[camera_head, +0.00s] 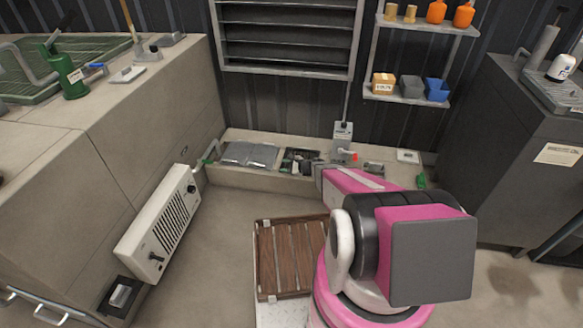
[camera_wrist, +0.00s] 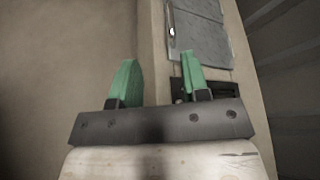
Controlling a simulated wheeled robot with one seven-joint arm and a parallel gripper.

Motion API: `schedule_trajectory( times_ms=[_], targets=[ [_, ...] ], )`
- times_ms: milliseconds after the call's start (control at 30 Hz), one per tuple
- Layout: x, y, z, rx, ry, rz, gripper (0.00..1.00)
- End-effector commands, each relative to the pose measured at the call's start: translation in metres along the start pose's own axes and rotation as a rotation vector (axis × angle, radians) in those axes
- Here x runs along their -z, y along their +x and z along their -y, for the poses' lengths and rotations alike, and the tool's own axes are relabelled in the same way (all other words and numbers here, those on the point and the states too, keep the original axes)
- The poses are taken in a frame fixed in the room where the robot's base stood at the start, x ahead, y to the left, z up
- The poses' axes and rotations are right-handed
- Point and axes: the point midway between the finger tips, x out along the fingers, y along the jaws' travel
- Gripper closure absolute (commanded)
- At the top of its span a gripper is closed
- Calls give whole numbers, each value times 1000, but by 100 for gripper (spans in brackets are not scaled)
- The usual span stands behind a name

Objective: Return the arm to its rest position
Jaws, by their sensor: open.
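My gripper (camera_wrist: 158,78) shows in the wrist view with its two green fingers apart and nothing between them. In the head view my pink and black arm (camera_head: 385,240) reaches forward from the lower middle toward the ledge.
The low ledge (camera_head: 230,180) along the back wall bears a grey sheet (camera_head: 248,154), a dark tray (camera_head: 300,161) and a grey switch box (camera_head: 342,140). A white heater (camera_head: 160,222) stands left. A wooden slatted panel (camera_head: 288,258) lies beside my arm. A dark cabinet (camera_head: 495,150) stands right.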

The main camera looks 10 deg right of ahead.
Motion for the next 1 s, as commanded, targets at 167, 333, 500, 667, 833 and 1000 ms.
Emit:
schedule_trajectory(
  times_ms=[167, 333, 500, 667, 833, 1000],
  targets=[
    [-11, 2, -3, 0, 0, -1, 58],
    [-12, 3, -3, 0, 0, -1, 58],
    [-12, 3, -3, 0, 0, 0, 58],
    [-12, 3, -3, 0, -1, 0, 58],
    [-31, -6, -5, -47, -63, -5, 58],
    [-80, -33, -13, -202, -261, -28, 58]
  ],
)
